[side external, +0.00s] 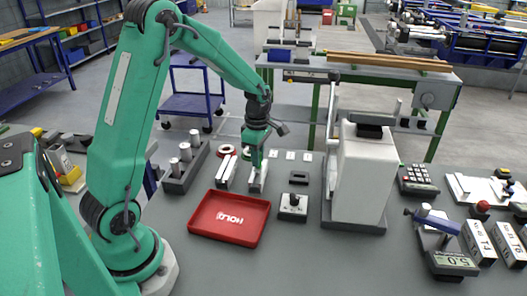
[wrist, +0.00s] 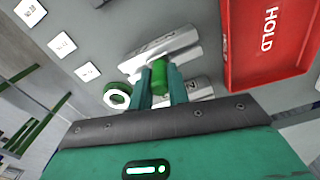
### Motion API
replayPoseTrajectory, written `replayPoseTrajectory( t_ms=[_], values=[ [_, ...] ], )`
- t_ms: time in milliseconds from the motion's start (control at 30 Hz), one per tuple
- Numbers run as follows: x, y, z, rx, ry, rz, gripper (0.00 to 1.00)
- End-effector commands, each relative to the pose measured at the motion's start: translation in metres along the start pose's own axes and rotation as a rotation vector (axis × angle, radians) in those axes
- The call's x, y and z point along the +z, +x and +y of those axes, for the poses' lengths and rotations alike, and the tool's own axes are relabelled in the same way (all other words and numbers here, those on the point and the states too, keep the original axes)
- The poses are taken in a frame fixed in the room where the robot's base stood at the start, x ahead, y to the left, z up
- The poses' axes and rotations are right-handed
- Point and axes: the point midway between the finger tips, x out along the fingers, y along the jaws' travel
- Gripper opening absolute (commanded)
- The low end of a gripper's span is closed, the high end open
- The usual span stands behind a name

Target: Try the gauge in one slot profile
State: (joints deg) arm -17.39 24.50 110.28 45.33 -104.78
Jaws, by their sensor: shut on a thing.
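My gripper (side external: 256,160) is low over the table, at the right one of two pale metal slot profiles (side external: 257,180). In the wrist view my gripper (wrist: 160,74) is shut on the gauge (wrist: 159,77), whose green rounded handle shows between the fingers. The gauge's lower end is hidden, so I cannot tell whether it sits in the slot or above it. A profile partly behind the fingers (wrist: 198,91) carries a dark mark.
A red HOLD tray (side external: 230,232) lies in front of the profiles. A grey block with metal cylinders (side external: 181,180) stands left. A small joystick-like box (side external: 293,205) and a tall white machine (side external: 360,175) stand right. Small white numbered tiles (side external: 290,155) lie behind.

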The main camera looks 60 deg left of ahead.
Motion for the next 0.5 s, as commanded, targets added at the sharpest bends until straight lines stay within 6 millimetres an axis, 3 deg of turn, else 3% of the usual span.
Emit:
replayPoseTrajectory(
  t_ms=[500],
  values=[
    [0.0,-0.02,0.001,0.003,0.0,-0.001,0.0]
  ],
)
